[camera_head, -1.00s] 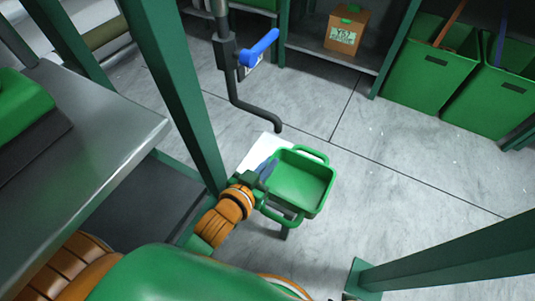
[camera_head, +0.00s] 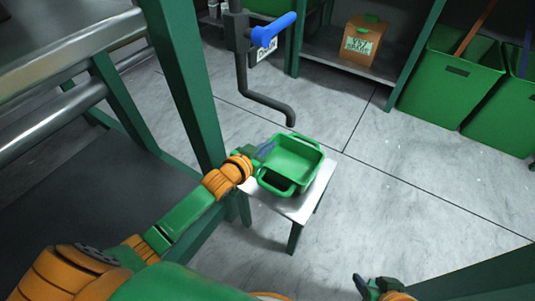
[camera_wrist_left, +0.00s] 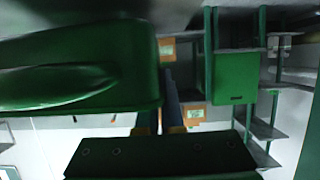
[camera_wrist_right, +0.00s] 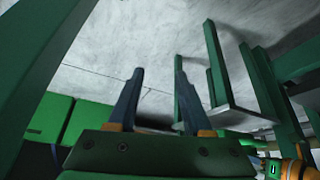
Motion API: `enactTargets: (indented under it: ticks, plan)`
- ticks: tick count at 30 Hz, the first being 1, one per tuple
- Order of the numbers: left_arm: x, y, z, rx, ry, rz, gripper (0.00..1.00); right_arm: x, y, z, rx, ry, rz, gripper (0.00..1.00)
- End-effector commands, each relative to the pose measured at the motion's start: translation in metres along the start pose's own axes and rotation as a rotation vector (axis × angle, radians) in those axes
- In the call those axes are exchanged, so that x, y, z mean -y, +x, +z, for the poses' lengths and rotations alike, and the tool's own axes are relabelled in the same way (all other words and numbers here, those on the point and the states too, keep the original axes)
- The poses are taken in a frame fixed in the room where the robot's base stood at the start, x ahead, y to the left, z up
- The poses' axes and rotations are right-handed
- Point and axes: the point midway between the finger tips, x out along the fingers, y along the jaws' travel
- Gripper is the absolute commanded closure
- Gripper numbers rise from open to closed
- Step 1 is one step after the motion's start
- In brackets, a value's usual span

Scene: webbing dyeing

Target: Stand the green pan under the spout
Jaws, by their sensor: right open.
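The green pan (camera_head: 297,154) is upright over the small white-topped stand (camera_head: 302,208); I cannot tell whether it touches the top. The dark bent spout (camera_head: 268,100) ends just above the pan's far edge in the head view. My left gripper (camera_head: 264,152) is at the pan's left side, its fingers close together on the pan. In the left wrist view the pan (camera_wrist_left: 75,75) fills the left side and partly hides the fingers (camera_wrist_left: 168,100). My right gripper (camera_head: 364,284) is low at the front; in the right wrist view its fingers (camera_wrist_right: 157,95) are apart and empty.
A blue-handled valve (camera_head: 272,32) sits on the pipe above the spout. A shelf with an orange-brown box (camera_head: 362,40) and green bins (camera_head: 450,75) stand behind. Floor right of the stand is clear.

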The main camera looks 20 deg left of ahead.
Motion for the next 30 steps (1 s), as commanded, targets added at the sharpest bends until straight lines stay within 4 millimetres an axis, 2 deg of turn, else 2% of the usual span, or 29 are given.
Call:
enactTargets:
  ticks: [3, 6, 9, 12, 16, 22, 24, 25, 26, 30]
  plan:
    - [0.000, 0.004, 0.010, -0.001, -0.001, 0.001, 1.00, 0.003, 0.002, -0.037, -0.184, -0.009, -0.003, 0.50]
    - [0.000, 0.005, 0.014, 0.000, 0.000, 0.000, 1.00, 0.005, -0.003, -0.066, -0.323, -0.015, -0.006, 0.50]
    - [0.000, 0.006, 0.018, 0.000, 0.000, 0.001, 1.00, 0.007, -0.010, -0.089, -0.439, -0.020, -0.009, 0.50]
    - [0.000, 0.007, 0.019, -0.001, 0.000, 0.001, 1.00, 0.009, -0.016, -0.103, -0.516, -0.023, -0.012, 0.50]
    - [-0.001, 0.007, 0.020, -0.001, 0.000, 0.001, 1.00, 0.010, -0.020, -0.112, -0.560, -0.025, -0.014, 0.50]
    - [-0.001, 0.007, 0.020, -0.001, 0.000, 0.001, 1.00, 0.010, -0.021, -0.112, -0.562, -0.025, -0.014, 0.50]
    - [0.000, 0.007, 0.020, 0.001, 0.000, 0.000, 0.78, 0.010, -0.021, -0.112, -0.561, -0.025, -0.014, 0.50]
    - [0.000, 0.007, 0.020, 0.001, 0.000, 0.000, 0.69, 0.010, -0.021, -0.112, -0.561, -0.025, -0.014, 0.50]
    - [0.000, 0.007, 0.020, 0.001, 0.000, 0.000, 0.67, 0.010, -0.021, -0.112, -0.561, -0.025, -0.014, 0.50]
    - [0.000, 0.007, 0.020, 0.001, 0.000, 0.000, 0.67, 0.010, -0.021, -0.112, -0.560, -0.025, -0.014, 0.50]
